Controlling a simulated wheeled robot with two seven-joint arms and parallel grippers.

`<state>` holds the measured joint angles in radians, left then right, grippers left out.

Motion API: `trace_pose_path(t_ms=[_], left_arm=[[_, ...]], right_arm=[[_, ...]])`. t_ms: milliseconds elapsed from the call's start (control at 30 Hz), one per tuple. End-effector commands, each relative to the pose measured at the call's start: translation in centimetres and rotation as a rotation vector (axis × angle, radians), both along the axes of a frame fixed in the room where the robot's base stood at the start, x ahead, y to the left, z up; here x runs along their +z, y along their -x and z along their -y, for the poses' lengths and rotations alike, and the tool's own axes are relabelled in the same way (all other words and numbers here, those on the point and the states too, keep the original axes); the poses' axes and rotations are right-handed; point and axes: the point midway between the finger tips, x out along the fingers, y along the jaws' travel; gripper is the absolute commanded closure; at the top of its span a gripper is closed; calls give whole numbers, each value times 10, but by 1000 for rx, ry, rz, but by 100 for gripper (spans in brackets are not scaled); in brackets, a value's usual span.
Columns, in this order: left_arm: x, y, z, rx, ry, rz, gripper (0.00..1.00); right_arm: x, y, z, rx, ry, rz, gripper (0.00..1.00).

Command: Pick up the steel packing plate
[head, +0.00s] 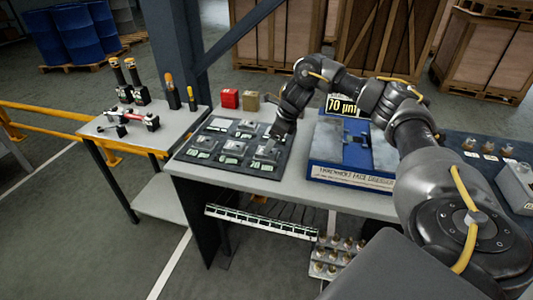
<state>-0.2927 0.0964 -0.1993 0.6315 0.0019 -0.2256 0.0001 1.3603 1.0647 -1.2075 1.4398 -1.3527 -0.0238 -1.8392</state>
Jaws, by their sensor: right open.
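Several small grey steel plates lie in a dark tray (177,157) on the bench, each beside a pale label. One steel packing plate (232,147) lies near the tray's front middle. Another plate (262,151) is at the front right, right by my gripper. The labels are too small to read, so I cannot tell which plate is meant. My right gripper (271,146) points down over the right part of the tray, open, close above or at the front right plate. The fingers partly hide that plate, and I cannot tell if they touch it. My left gripper is out of view.
Red (230,98) and tan (250,101) blocks stand behind the tray. A side table (150,135) holds tools at left.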

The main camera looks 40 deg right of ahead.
Motion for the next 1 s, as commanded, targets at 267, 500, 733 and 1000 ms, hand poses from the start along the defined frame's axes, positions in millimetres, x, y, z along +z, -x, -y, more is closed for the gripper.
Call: trace_pose_path(t_ms=[267,500,733,1000], left_arm=[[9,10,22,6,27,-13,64],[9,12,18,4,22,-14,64],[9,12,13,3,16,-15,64],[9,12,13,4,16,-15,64]], right_arm=[[-35,-9,-7,-1,0,-2,29],[-40,-11,-8,-1,0,-1,29],[-40,-11,-8,0,1,-1,51],[-40,-11,-8,0,1,-1,87]])
